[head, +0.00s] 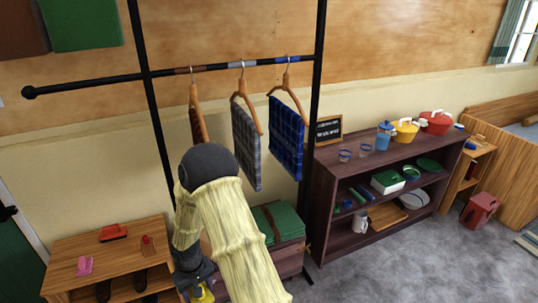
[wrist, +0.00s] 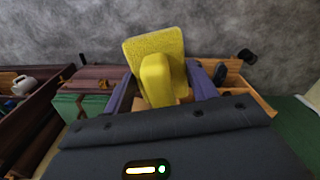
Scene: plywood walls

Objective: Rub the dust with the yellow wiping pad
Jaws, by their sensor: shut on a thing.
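The yellow wiping pad (wrist: 153,46) shows large in the wrist view, a flat pad with a block-like grip on it. My gripper (wrist: 161,82) is shut on its grip, with one purple-grey finger on each side. In the head view my gripper (head: 200,289) is at the bottom edge, mostly hidden by my arm, and only a bit of yellow shows there. The pad is held in the air in front of the low wooden shelf unit (head: 75,246). I cannot make out any dust in either view.
On the low unit lie a red brush-like item (head: 113,232), a pink item (head: 84,266) and a small red item (head: 148,243). A black clothes rack (head: 155,120) with hangers stands behind my arm. A dark shelf (head: 335,167) with dishes stands right. Grey carpet (head: 375,268) is open.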

